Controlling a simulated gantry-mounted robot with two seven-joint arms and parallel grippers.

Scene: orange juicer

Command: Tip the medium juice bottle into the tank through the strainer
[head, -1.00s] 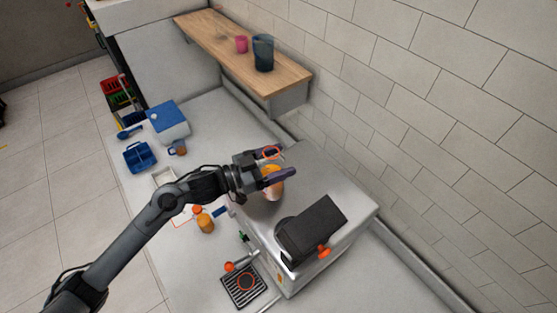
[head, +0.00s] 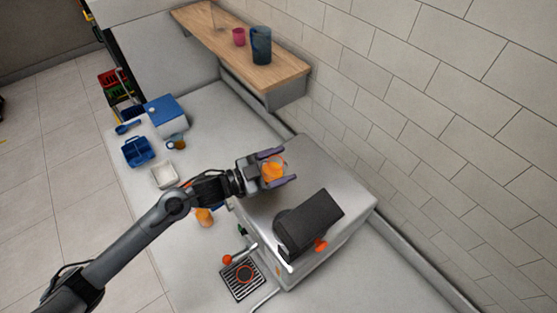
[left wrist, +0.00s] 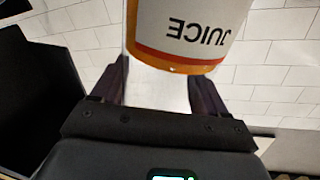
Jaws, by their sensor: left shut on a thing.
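My left gripper (head: 275,168) is shut on the juice bottle (head: 273,171), above the far left part of the metal juicer body (head: 345,195). In the left wrist view the bottle (left wrist: 185,25) shows a white label, with the word JUICE upside down and an orange band. It lies between the two fingers of the left gripper (left wrist: 160,85). The bottle's mouth and exact tilt cannot be told. The dark boxy part (head: 310,222) of the juicer stands nearer the camera. I cannot make out the tank opening or strainer. My right gripper is not in view.
Another orange bottle (head: 204,217) stands on the counter left of the juicer. A slotted drip tray (head: 243,280) is in front. A white dish (head: 164,175), blue caddy (head: 137,152) and blue-lidded box (head: 166,116) stand farther back. A wooden shelf (head: 215,45) is on the wall.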

